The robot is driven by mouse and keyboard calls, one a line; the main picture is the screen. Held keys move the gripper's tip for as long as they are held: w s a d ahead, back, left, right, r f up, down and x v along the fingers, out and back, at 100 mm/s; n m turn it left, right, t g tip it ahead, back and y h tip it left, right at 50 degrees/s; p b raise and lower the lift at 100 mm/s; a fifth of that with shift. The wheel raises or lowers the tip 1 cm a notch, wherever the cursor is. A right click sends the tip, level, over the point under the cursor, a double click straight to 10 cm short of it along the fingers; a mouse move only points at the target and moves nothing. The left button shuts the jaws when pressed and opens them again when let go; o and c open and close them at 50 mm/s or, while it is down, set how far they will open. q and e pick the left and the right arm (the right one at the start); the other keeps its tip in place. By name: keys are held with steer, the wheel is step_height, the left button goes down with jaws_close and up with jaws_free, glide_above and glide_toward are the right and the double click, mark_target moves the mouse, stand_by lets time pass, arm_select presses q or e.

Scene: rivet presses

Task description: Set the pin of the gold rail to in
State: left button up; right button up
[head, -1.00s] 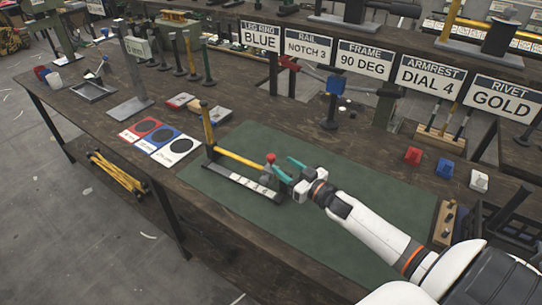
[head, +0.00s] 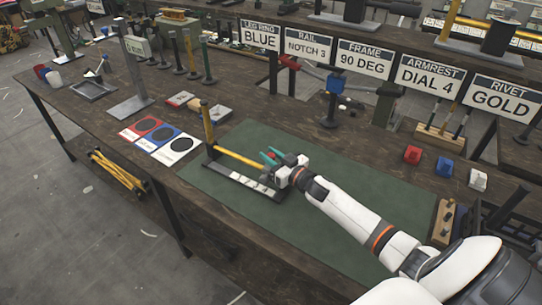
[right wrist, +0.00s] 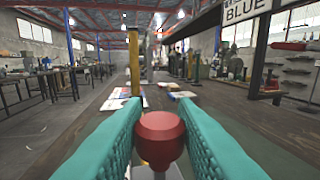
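The gold rail (head: 238,158) is a yellow bar running from a yellow upright post (head: 208,126) above a dark base strip with pale labels (head: 246,183). Its pin has a round red knob (right wrist: 160,134) at the rail's right end. My right gripper (head: 268,160) is at this knob, with one teal finger on each side. In the right wrist view the fingers meet both sides of the knob, with no gap showing. The knob is mostly hidden in the head view. How deep the pin sits is hidden. My left gripper is not in view.
The fixture lies on a green mat (head: 340,205) on the dark wooden bench. Red, blue and white marked cards (head: 160,138) lie to its left. Red, blue and white blocks (head: 444,168) stand at the right. A row of signs (head: 364,59) hangs behind.

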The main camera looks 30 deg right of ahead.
jaws_close()
steer(key=shift+f+b, duration=0.65)
steer(key=shift+f, duration=0.45)
steer(key=shift+s+r, duration=0.1)
steer(key=o, duration=0.7)
jaws_free()
steer(key=s, duration=0.4)
steer(key=s+d, duration=0.1)
steer(key=s, duration=0.2)
steer(key=s+d, duration=0.1)
steer(key=s, duration=0.3)
steer(key=shift+s+b, duration=0.35)
